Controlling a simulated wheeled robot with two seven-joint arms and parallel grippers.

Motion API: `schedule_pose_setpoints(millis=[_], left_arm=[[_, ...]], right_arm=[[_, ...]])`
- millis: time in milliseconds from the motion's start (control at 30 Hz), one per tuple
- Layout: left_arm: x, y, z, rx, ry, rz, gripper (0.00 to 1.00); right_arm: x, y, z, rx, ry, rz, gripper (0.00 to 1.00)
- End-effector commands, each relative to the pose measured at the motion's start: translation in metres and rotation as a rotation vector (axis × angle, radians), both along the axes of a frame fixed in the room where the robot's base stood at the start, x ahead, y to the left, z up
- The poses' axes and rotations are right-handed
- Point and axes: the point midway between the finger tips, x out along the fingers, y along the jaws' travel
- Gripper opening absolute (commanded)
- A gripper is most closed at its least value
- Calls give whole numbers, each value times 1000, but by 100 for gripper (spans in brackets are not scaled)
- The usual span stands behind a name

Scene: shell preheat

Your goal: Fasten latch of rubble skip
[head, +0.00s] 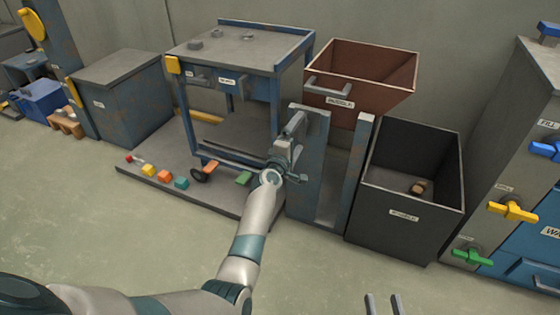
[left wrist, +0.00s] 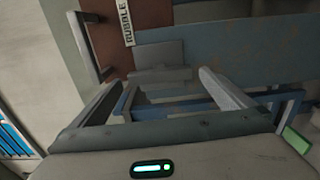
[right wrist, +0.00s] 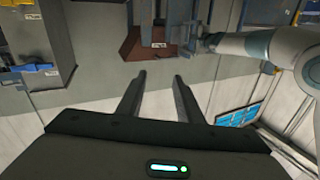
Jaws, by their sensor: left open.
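The rubble skip (head: 362,72) is a brown-red open box on a blue-grey stand (head: 305,185), with a grey handle (head: 328,86) and a RUBBLE label on its front. It also shows in the left wrist view (left wrist: 112,45). A grey lever-like part, apparently the latch (head: 295,122), is on the stand below the skip. In the left wrist view a grey block with a bar (left wrist: 160,75) lies ahead, between the fingers. My left gripper (head: 290,145) is open close to it; contact cannot be told. My right gripper (head: 382,303) is open and empty, low in the head view.
A dark bin (head: 410,215), also labelled, stands right of the stand with a small brown lump inside. A blue-framed bench (head: 240,55) stands left, above a low plate with coloured blocks. Yellow and green valve handles (head: 512,210) are at far right. Front floor is clear.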

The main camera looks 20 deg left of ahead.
Motion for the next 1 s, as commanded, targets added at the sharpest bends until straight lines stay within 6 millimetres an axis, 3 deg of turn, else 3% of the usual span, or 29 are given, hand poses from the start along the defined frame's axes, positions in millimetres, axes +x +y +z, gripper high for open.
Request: schedule_pose_setpoints(millis=[267,633,800,1000], left_arm=[[-37,2,1,-1,1,1,100],[-102,4,1,-2,1,2,100],[-130,5,0,-2,2,1,100],[-150,6,0,-2,1,1,100]], right_arm=[[-1,-8,-33,-59,194,2,33],[-17,-23,-79,-133,457,5,33],[-25,-28,-93,-155,542,8,33],[-31,-32,-101,-169,593,8,33]])
